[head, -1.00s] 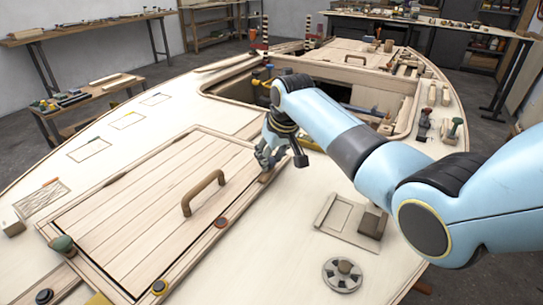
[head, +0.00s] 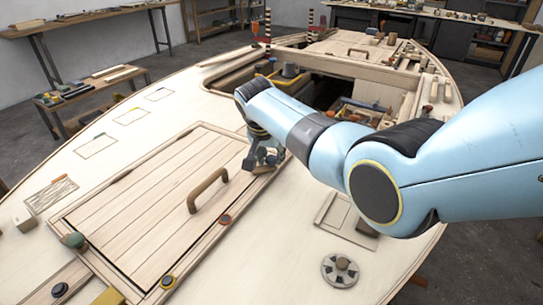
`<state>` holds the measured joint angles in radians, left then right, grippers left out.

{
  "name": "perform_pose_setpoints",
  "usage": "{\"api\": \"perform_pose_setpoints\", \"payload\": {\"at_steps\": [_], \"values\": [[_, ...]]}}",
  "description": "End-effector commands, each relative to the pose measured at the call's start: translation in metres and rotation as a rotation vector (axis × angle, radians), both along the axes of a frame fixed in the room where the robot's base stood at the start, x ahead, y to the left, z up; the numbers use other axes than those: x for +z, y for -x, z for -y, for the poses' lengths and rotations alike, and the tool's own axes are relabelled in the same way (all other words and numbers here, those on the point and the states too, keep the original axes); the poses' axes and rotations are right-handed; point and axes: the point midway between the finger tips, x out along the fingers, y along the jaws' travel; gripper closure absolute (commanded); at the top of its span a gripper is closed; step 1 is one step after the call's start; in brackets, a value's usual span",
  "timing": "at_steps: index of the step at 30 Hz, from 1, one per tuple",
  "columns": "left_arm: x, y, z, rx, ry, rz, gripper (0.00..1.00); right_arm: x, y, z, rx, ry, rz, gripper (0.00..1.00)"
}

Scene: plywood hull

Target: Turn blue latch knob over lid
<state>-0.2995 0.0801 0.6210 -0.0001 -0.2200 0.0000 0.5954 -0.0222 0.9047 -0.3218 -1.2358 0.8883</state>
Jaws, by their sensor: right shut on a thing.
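The plank lid (head: 150,185) with a brown bow handle (head: 207,190) lies closed in its frame on the plywood deck. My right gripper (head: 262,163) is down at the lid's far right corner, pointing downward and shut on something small. No blue knob shows clearly; the fingers cover that spot, so what they hold is likely the blue latch knob. A bit of a wooden latch piece (head: 265,170) shows under the fingers; its angle over the lid edge cannot be told. My left gripper is not in view.
A round grey fitting (head: 340,270) sits on the right deck. An open hatch (head: 320,90) lies beyond the gripper.

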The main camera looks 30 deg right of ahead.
Motion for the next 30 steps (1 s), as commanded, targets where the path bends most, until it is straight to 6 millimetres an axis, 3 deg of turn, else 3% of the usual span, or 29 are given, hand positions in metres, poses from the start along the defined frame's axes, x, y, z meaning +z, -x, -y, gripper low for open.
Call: {"api": "perform_pose_setpoints", "payload": {"at_steps": [18, 30], "values": [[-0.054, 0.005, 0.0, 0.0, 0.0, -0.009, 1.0, -0.004, -0.006, -0.002, -0.576, 0.001, 0.003, 1.0], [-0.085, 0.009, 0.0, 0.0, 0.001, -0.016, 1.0, -0.002, -0.009, -0.002, -0.836, 0.0, 0.003, 1.0]]}}
